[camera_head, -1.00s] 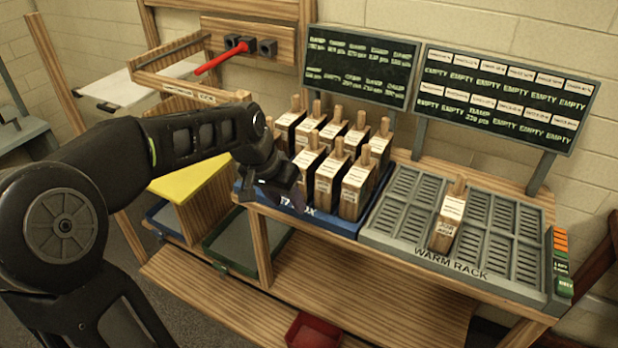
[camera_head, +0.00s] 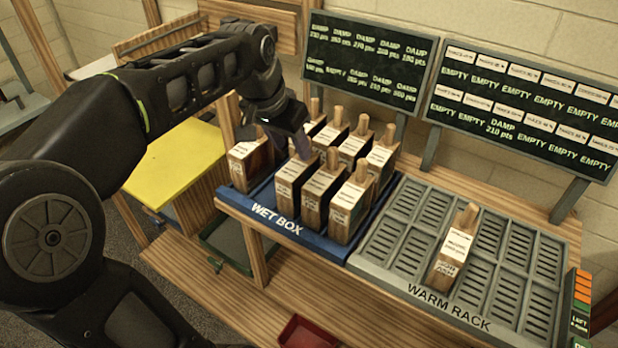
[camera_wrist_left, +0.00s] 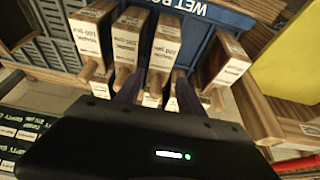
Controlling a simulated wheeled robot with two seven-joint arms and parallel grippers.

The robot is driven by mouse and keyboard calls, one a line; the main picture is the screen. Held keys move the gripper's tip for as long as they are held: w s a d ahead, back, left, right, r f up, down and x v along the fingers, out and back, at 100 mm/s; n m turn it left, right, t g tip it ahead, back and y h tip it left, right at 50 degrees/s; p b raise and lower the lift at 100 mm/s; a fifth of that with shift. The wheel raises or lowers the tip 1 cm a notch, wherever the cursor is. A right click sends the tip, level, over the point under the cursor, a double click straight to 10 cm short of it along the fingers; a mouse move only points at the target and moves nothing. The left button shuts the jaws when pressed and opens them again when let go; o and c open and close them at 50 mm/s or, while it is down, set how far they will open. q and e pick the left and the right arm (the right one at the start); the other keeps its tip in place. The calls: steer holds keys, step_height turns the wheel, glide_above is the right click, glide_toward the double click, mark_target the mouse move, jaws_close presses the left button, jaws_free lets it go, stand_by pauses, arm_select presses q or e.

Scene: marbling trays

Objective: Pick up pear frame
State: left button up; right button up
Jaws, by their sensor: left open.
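Several wooden frames with white labels and peg handles stand upright in the blue wet box (camera_head: 262,215). Their labels are too small to read, so I cannot tell which is the pear frame. My left gripper (camera_head: 297,142) is open above the left part of the wet box. In the left wrist view its fingers (camera_wrist_left: 157,92) straddle the handle of a front-row frame (camera_wrist_left: 165,42); that frame also shows in the head view (camera_head: 292,187). I cannot tell whether the fingers touch the handle. Parts of the back row are hidden by the gripper. My right gripper is not in view.
The grey warm rack (camera_head: 385,235) to the right holds one frame (camera_head: 456,248) and has many free slots. Two dark boards (camera_head: 365,60) (camera_head: 520,110) stand behind. A yellow-topped stand (camera_head: 165,165) is at left; a red tray (camera_head: 308,333) lies below.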

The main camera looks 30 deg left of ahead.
mark_target(298, 163)
arm_select(q)
steer(key=shift+s+r, duration=0.1)
steer(key=shift+s, duration=0.2)
steer(key=shift+x, duration=1.4)
steer(key=shift+w, duration=0.1)
steer(key=shift+p+x, duration=0.7)
steer(key=shift+x, duration=1.85)
jaws_close()
